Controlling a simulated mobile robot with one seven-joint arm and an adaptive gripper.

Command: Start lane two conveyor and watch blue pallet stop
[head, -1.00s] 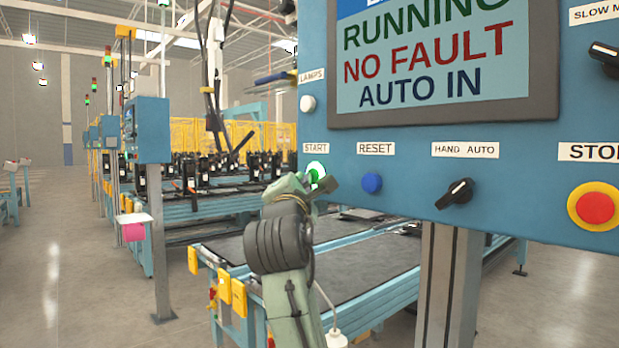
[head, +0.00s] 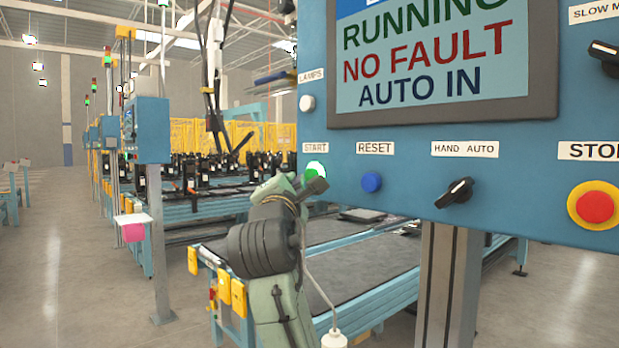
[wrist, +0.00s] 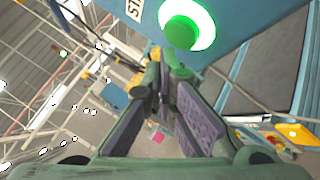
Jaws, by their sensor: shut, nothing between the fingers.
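The START button (head: 315,171) glows green on the blue control panel (head: 400,215); it also glows in the wrist view (wrist: 182,30). The panel's screen (head: 430,60) reads "RUNNING", "NO FAULT", "AUTO IN". My gripper (head: 312,186) is shut and empty just below the START button. In the wrist view my fingers (wrist: 165,78) lie below the glowing button, with a small gap between them and it. A conveyor (head: 365,265) with a dark top and blue frame runs behind the panel. I cannot make out a blue pallet on it.
The blue RESET button (head: 372,183), the HAND AUTO knob (head: 455,193) and the red STOP button (head: 595,207) are on the same panel. Black compressors (head: 200,172) stand in rows on conveyors behind. Grey floor (head: 75,270) lies open at left.

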